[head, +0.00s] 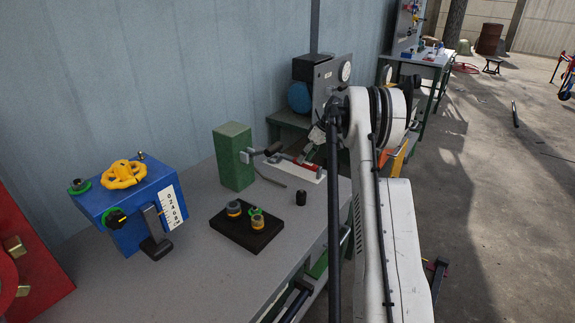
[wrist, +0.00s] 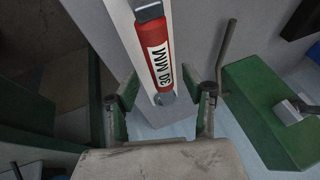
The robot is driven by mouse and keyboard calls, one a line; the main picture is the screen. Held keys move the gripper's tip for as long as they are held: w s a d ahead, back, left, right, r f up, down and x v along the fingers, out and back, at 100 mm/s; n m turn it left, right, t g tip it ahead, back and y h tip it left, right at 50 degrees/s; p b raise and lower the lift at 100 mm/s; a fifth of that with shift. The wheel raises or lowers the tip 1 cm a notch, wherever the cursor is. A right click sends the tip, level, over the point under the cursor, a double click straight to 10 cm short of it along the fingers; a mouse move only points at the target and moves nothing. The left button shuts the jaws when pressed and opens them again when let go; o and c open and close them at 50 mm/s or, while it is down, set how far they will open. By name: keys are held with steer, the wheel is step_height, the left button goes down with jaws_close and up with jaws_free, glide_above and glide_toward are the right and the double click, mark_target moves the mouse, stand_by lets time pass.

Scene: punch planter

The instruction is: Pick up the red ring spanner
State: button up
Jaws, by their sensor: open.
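The red ring spanner (wrist: 152,50) shows a red handle with a white "30 MM" label in the wrist view. It lies on a pale block (head: 300,173) on the bench, where its red part (head: 302,164) shows in the head view, partly hidden by my gripper. My gripper (wrist: 158,100) is open and empty. Its two fingers stand apart, on either side of the line of the handle, near the handle's lower end. In the head view my gripper (head: 315,145) is just above the block. Contact with the spanner cannot be told.
A black cylinder (head: 301,198) and a dark tray (head: 232,232) with small knobs are nearer. A blue box (head: 120,200) with a yellow handwheel stands further left. The grey bench (head: 185,270) is clear in front.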

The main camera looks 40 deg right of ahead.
steer(key=x, duration=0.3)
steer(key=shift+f, duration=0.1)
jaws_close()
